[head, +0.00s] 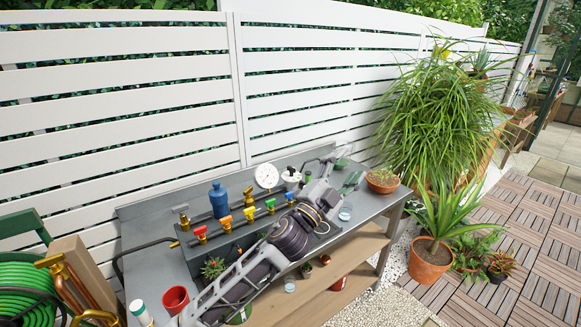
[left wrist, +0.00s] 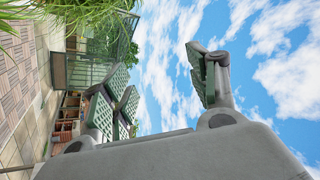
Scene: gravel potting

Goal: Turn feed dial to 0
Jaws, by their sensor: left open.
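A round white dial (head: 266,175) with marks around its face stands at the back of the grey bench; its reading is too small to tell. A smaller white fitting with a dark top (head: 291,175) stands just right of it. I cannot tell which of them is the feed dial. My left gripper (head: 350,169) is open and empty, above the bench's right part, right of both and apart from them. Its green-padded fingers (left wrist: 163,92) stand wide apart against sky in the left wrist view. My left arm covers the bench's middle. My right gripper is not in view.
A row of coloured valves (head: 250,213) and a blue bottle (head: 219,200) stand left of my arm. A terracotta bowl plant (head: 382,180) and a clear glass (head: 345,212) are near the gripper. A red pot (head: 175,300) stands front left. A slatted white fence closes the back.

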